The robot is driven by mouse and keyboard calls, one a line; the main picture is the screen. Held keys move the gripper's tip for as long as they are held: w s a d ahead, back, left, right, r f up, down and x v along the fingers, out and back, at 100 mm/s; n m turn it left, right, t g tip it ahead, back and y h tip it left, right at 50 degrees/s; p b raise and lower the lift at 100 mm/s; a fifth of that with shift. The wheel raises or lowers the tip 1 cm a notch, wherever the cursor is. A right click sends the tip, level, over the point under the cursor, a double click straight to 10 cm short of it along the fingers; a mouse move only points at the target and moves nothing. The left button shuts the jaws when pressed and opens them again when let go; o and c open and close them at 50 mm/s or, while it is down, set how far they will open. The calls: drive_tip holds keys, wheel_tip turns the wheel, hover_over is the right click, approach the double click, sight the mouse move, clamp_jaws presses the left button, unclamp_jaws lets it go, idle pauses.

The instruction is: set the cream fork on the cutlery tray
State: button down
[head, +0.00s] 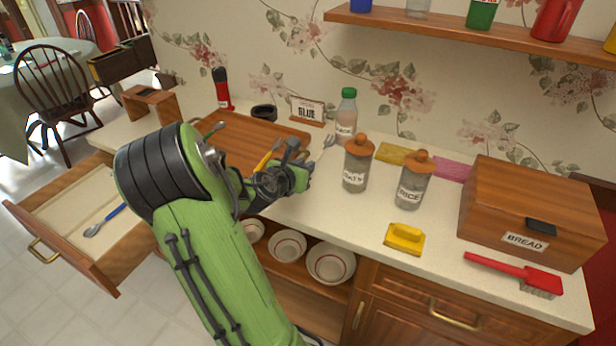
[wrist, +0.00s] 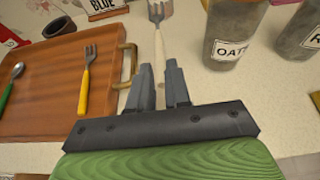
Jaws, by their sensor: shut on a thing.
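The cream fork (wrist: 160,48) is between the fingers of my gripper (wrist: 163,92) in the wrist view, tines pointing away from me. In the head view its metal tines (head: 328,142) show beyond my gripper (head: 302,172). I cannot tell whether the fork touches the counter. The brown wooden cutlery tray (head: 255,130) is left of my gripper and partly hidden by my arm. In the wrist view the tray (wrist: 50,95) carries a yellow-handled fork (wrist: 86,80) and a green-handled spoon (wrist: 11,85), with bare wood between them. A brass handle stands on its near-right edge.
The oats jar (head: 357,165) and rice jar (head: 413,182) stand right of my gripper. A green-capped bottle (head: 346,115) and a BLUE sign (head: 308,111) are behind. An open drawer (head: 75,200) holds a blue-handled spoon (head: 104,220). A breadbox (head: 530,210) stands far right.

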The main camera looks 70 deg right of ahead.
sight(303, 197)
wheel_tip(303, 197, down, 7)
drive_tip(key=b, duration=0.2)
drive_tip(key=shift+b, duration=0.35)
drive_tip(key=shift+r, duration=0.2)
drive_tip(key=shift+f, duration=0.1)
drive_tip(key=c, duration=1.1)
unclamp_jaws()
